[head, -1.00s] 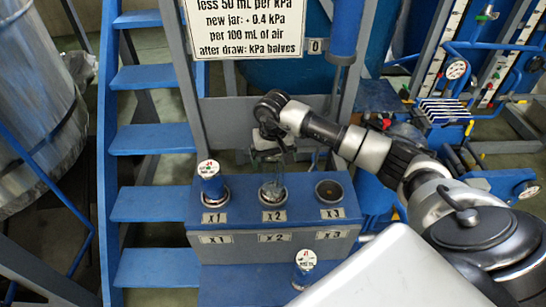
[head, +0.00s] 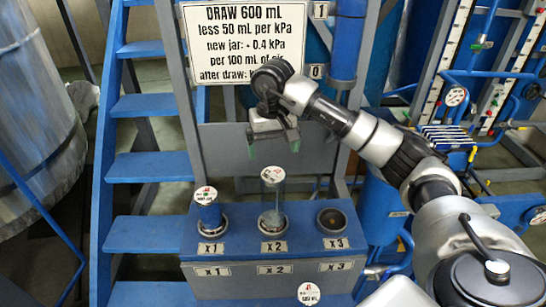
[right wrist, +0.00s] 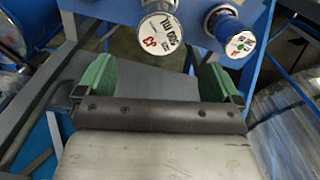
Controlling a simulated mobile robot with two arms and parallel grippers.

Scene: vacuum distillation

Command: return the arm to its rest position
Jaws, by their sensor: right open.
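My right gripper (head: 273,149) hangs open and empty above and behind the jar rack, its green-padded fingers apart; its arm comes in from the right. In the right wrist view the open fingers (right wrist: 157,82) have nothing between them. A clear jar (head: 272,205) with a white labelled lid stands upright in the x2 socket, below the gripper and apart from it. The lid also shows in the right wrist view (right wrist: 160,28). My left gripper is not in view.
The blue rack (head: 235,251) also holds a blue-filled jar (head: 209,214) at x1; its x3 socket (head: 331,220) is empty. Another lidded jar (head: 308,293) shows at the bottom edge. A sign (head: 210,65) and grey frame stand behind the gripper. Blue stairs (head: 148,166) are left, pipework (head: 465,90) right.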

